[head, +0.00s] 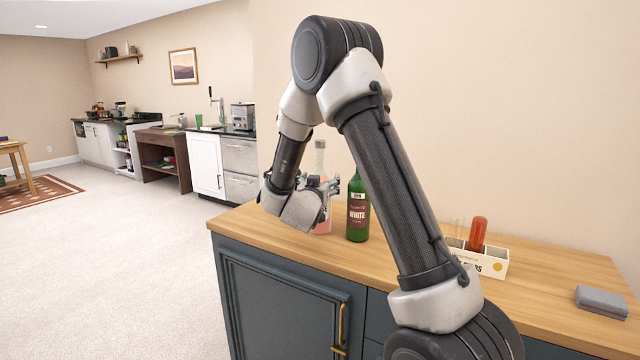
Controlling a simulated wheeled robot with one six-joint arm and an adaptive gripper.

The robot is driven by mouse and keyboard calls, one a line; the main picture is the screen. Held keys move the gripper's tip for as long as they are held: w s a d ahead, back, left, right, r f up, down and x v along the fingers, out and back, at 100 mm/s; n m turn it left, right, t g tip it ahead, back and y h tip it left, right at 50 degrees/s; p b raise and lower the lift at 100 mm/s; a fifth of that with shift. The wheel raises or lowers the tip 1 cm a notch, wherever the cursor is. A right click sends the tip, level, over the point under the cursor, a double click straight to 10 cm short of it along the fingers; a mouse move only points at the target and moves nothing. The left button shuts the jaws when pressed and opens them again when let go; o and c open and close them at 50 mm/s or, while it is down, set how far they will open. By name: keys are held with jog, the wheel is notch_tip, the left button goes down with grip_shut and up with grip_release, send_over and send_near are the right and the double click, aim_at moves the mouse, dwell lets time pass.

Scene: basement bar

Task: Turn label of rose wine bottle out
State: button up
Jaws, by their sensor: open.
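The rose wine bottle (321,157), clear glass with pink in its lower part, stands upright on the wooden counter (540,265) near its left end. My gripper (326,186) is open and in front of the bottle at about mid-height, covering much of its body. I cannot tell whether the fingers are around the bottle or touch it. No label of the rose bottle can be made out. A green bottle with a dark label reading WHITE (357,208) stands just to its right, label facing me.
A white box (493,263) holding an orange-red bottle or tube (477,233) stands farther right on the counter. A folded grey cloth (602,301) lies at the right edge. My arm crosses in front of the counter's middle.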

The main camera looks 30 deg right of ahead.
jog(key=shift+c, duration=0.4)
jog(key=c, duration=0.8)
jog(key=m+g+h, duration=0.6)
jog(key=g, duration=0.1)
jog(key=shift+g, duration=0.4)
jog(key=o, duration=0.9)
jog(key=shift+a, duration=0.1)
jog(key=v, duration=1.1)
jog(key=shift+s+a, duration=0.15)
jog(key=shift+a, duration=0.2)
